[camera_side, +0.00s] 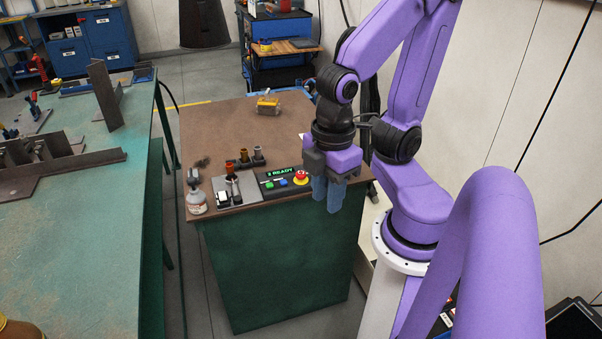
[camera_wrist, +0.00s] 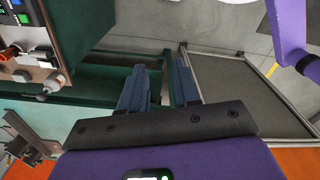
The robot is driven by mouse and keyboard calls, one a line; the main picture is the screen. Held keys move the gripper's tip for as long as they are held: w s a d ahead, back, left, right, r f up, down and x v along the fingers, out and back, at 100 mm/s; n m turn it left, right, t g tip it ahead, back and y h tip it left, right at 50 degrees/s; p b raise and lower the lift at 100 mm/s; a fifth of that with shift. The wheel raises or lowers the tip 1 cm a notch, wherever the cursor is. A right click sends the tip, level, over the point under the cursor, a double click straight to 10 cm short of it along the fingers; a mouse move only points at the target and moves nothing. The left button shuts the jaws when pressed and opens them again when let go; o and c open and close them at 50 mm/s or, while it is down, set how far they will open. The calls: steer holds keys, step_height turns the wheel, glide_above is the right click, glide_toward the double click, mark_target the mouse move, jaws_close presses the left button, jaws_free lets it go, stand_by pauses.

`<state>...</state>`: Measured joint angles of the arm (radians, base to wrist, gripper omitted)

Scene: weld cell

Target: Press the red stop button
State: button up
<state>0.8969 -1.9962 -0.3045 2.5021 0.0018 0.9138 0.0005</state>
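The red stop button (camera_side: 301,177) is a round red knob on a yellow base, at the right end of the dark control panel (camera_side: 262,184) on the brown-topped cabinet. The panel's display reads READY in green. My gripper (camera_side: 327,197) hangs just right of the button in the side view, its blue fingers pointing down near the cabinet's front right edge. In the wrist view my gripper (camera_wrist: 160,85) shows two separated fingers with nothing between them. The red button cannot be made out in the wrist view; part of a panel (camera_wrist: 20,12) shows at its top left.
Green and blue buttons (camera_side: 276,184) sit left of the stop button. A green table (camera_side: 75,215) with metal parts is at left.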

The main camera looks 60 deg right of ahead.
jaws_close()
stand_by(1.5)
